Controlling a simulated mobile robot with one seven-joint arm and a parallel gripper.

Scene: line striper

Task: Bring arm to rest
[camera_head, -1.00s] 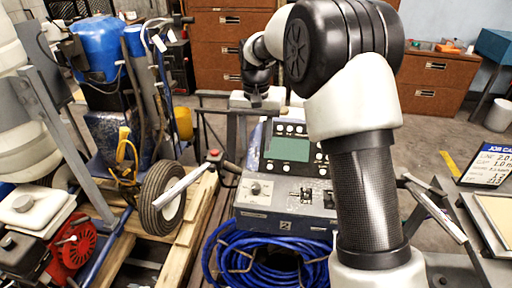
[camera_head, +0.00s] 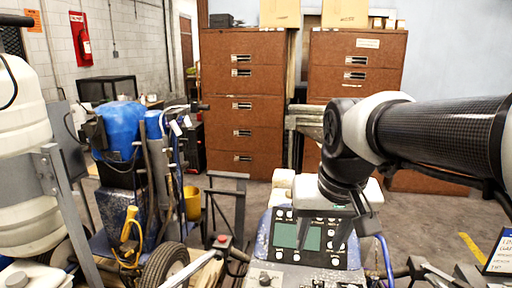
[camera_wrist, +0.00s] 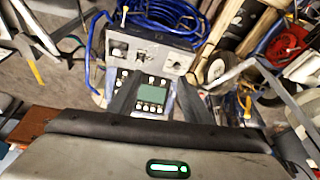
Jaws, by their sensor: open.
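My arm comes in from the right in the head view and bends down at a dark joint. My gripper (camera_head: 362,212) hangs at its end, close to the right side of the line striper's control panel (camera_head: 285,236); whether it touches is unclear. In the wrist view, the two dark fingers of my gripper (camera_wrist: 158,100) stand apart with nothing held between them. The panel's green screen (camera_wrist: 152,94) shows between and beyond them. The panel's lower front is cut off in the head view.
At left stand a blue sprayer (camera_head: 120,128), a wheel (camera_head: 165,265) and a yellow bucket (camera_head: 192,203). Brown drawer cabinets (camera_head: 242,100) line the back. Open floor (camera_head: 425,225) lies at right.

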